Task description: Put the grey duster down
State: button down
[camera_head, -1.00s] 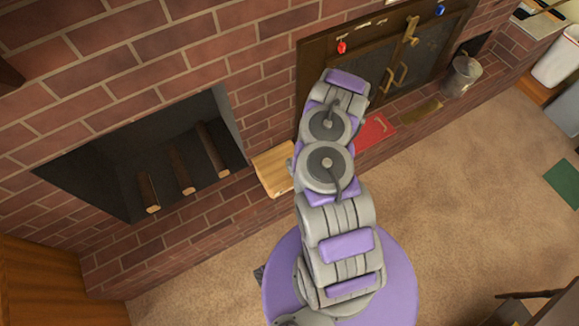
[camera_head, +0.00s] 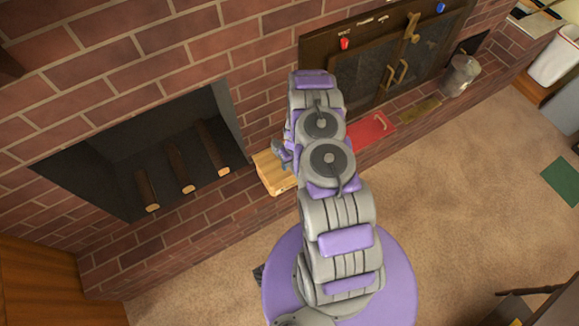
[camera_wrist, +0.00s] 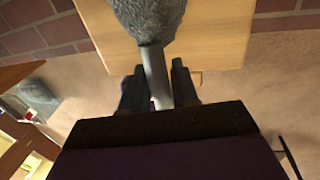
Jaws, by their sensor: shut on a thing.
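A grey duster (camera_wrist: 148,16) shows in the wrist view, with a fluffy head at the top and a smooth pale handle. My gripper (camera_wrist: 158,85) is shut on the handle, with one dark finger on each side. The duster's head is in front of a light wooden surface (camera_wrist: 215,42); I cannot tell whether it touches it. In the head view, my arm hides most of the gripper, and a small grey part shows at the left of the arm, by a light wooden piece (camera_head: 272,177) on the brick ledge.
A brick fireplace opening with several logs (camera_head: 183,165) is at the left. A red flat item (camera_head: 372,131) lies on the ledge right of my arm. A metal bucket (camera_head: 460,76) stands farther right. The carpet (camera_head: 470,190) at the right is largely clear.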

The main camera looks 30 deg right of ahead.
notch_tip(320, 180, down, 2)
jog(key=shift+s+a+f, duration=0.1)
jog(key=shift+a, duration=0.05)
jog(key=shift+d, duration=0.55)
jog(key=shift+f, duration=0.25)
jog(key=c, duration=1.2)
grip_release()
jog(key=shift+a, duration=0.15)
jog(key=o, duration=0.4)
jog(key=shift+a+r, duration=0.1)
jog(key=shift+a, duration=0.15)
jog(key=shift+c, duration=0.2)
jog(key=shift+d, duration=0.3)
